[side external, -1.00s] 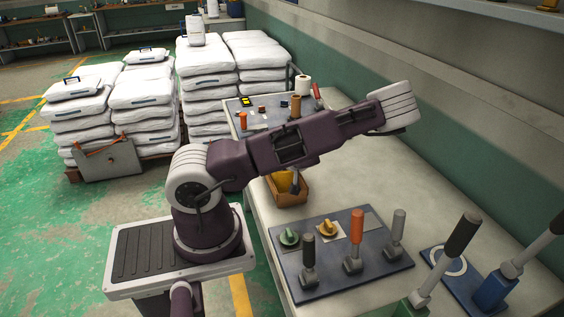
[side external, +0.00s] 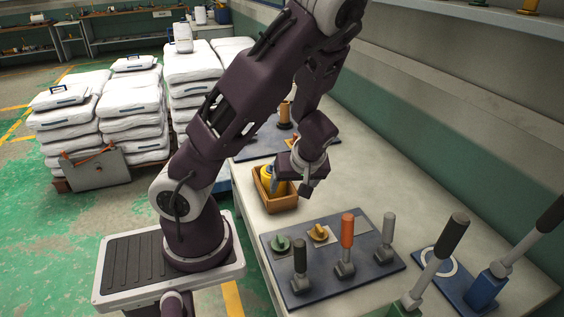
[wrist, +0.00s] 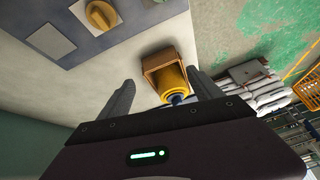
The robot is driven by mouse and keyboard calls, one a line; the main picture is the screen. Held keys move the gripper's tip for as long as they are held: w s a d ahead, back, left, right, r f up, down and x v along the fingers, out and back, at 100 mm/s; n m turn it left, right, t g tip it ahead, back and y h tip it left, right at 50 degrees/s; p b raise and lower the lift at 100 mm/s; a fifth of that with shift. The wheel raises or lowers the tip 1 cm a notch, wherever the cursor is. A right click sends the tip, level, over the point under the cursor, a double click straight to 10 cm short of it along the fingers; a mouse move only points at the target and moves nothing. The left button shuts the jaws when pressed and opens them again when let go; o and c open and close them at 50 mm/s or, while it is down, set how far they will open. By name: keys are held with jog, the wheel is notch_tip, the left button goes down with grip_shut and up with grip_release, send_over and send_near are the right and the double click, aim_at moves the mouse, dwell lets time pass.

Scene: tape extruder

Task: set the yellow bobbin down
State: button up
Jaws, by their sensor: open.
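The yellow bobbin (wrist: 173,82) is in the small wooden box (wrist: 154,60), with a blue part showing at its near end. In the side external view the bobbin (side external: 266,173) shows at the left of the box (side external: 283,205), partly hidden by my gripper. My gripper (side external: 291,188) is over the box, pointing down, with its fingers apart. In the wrist view the bobbin appears between the two open fingers of my gripper (wrist: 160,79). Neither finger visibly touches it there.
A blue-grey board (side external: 335,265) with several levers and knobs lies on the table in front of the box. Another dark board (side external: 262,141) with small items is behind it, partly hidden by my arm. The table right of the box (side external: 400,190) is clear.

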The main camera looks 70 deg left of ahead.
jog(key=d+r+m+t+h, duration=0.2)
jog(key=d+r+m+h, duration=0.4)
jog(key=d, duration=0.4)
jog(key=s+d+r+m+t, duration=0.2)
jog(key=s+d+r+m, duration=0.2)
jog(key=r, duration=0.3)
jog(key=s+d+r+m+t, duration=0.1)
jog(key=s+d+r+m, duration=0.3)
jog(key=s+r+m, duration=0.1)
notch_tip(320, 180, up, 2)
jog(key=shift+s+d+r+m+t, duration=0.15)
jog(key=shift+d+r+m+t, duration=0.1)
jog(key=shift+m+t, duration=0.2)
jog(key=shift+a, duration=0.1)
